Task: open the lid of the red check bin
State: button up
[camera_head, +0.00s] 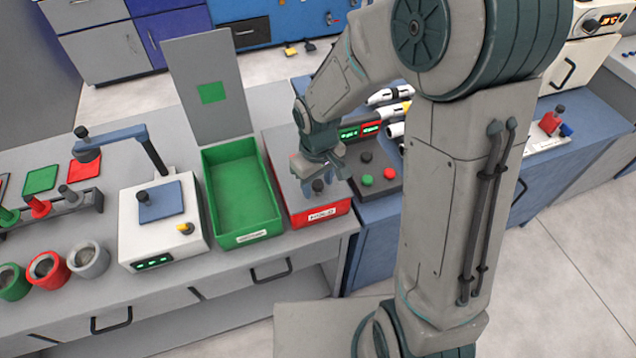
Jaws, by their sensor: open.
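The red check bin (328,209) stands on the grey bench, right of the green bin. Its grey lid (289,190) lies flat over the top, closed. A dark knob (318,186) stands on the lid near the front edge. My gripper (319,178) points down over the lid, with its fingers open at the knob. I cannot tell whether the fingers touch the knob.
The green bin (238,200) is empty, its grey lid (208,75) upright behind it. A white device (162,218) stands to its left. A dark button box (376,185) with red and green buttons sits close right of the red bin.

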jog(key=shift+f, duration=0.65)
